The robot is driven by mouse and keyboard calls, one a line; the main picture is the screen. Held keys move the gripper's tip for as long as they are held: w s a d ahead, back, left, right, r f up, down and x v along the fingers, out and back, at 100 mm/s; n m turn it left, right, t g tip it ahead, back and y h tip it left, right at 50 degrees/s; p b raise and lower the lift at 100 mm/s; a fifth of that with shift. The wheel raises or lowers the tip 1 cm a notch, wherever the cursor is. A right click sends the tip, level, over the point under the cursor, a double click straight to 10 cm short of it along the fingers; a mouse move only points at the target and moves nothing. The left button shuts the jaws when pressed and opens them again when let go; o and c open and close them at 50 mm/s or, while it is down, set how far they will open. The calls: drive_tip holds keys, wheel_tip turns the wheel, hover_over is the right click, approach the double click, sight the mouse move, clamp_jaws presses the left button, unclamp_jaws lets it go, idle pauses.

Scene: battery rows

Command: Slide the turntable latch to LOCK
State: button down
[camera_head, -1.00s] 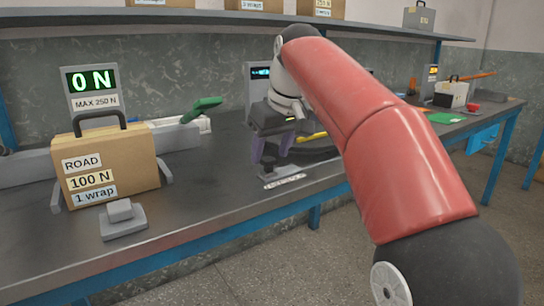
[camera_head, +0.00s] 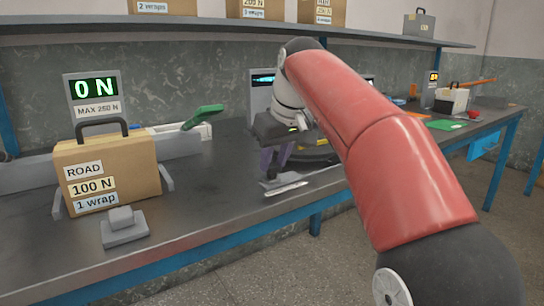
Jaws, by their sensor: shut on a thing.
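The turntable (camera_head: 316,153) is a dark round disc on the bench, partly hidden behind my arm. The latch (camera_head: 284,181) is a small grey piece on a base at the turntable's front edge, with a pale label strip (camera_head: 287,189) in front; its lettering is too small to read here. My gripper (camera_head: 273,171) points down with its purple fingers shut on the latch. The fingers and the wrist hide most of the latch, so I cannot tell which end of its travel it is at.
A cardboard case (camera_head: 110,172) marked ROAD 100 N stands at the left, below a display reading 0 N (camera_head: 94,88). A grey block on a plate (camera_head: 123,224) lies in front of it. A green-handled lever (camera_head: 203,117) is behind. The bench between case and gripper is clear.

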sight(293, 178)
drive_tip(key=w+d+p, duration=0.1)
drive_tip(key=d, duration=0.1)
drive_tip(key=w+d+p, duration=0.1)
drive_tip(key=shift+w+d+r, duration=0.15)
drive_tip(key=shift+w+d, duration=0.15)
drive_tip(key=shift+d, duration=0.05)
drive_tip(key=shift+w+d, duration=0.1)
drive_tip(key=shift+d, duration=0.05)
drive_tip(key=c, duration=1.1)
unclamp_jaws()
drive_tip(key=shift+d, duration=0.1)
drive_tip(key=p+v, duration=0.2)
drive_tip(key=v, duration=0.5)
drive_tip(key=shift+d+r, duration=0.1)
drive_tip(key=shift+r, duration=0.1)
drive_tip(key=shift+s, duration=0.25)
